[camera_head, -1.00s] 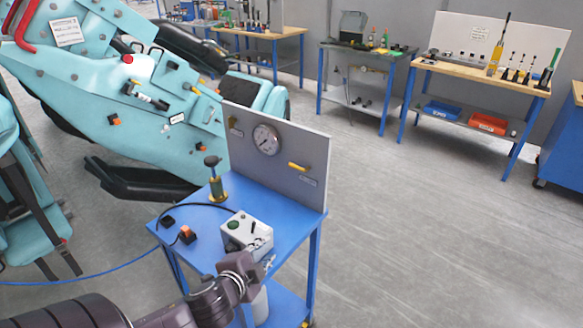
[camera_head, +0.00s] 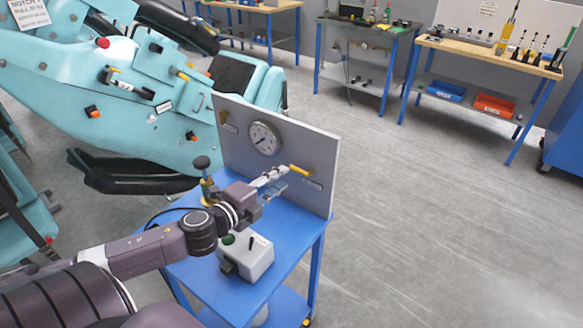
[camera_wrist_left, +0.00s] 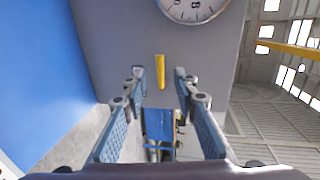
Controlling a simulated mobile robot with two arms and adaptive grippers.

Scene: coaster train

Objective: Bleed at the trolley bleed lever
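The trolley bleed lever is a yellow handle (camera_head: 300,170) on the lower right of the grey panel (camera_head: 318,148). A small label is beside it. In the left wrist view the yellow lever (camera_wrist_left: 160,72) stands between and beyond my two open fingers. My left gripper (camera_head: 275,181) is in front of the panel, a little left of the lever, and looks apart from it. The left wrist view shows the left gripper (camera_wrist_left: 155,82) open and empty. A round gauge (camera_head: 264,138) is on the panel above, partly seen in the wrist view. My right gripper is not in view.
The blue trolley top (camera_head: 285,228) holds a grey box (camera_head: 246,258) with a green button and a brass hand pump (camera_head: 203,178). The teal coaster car (camera_head: 140,110) stands behind to the left. Workbenches (camera_head: 490,60) line the wall. Floor at right is clear.

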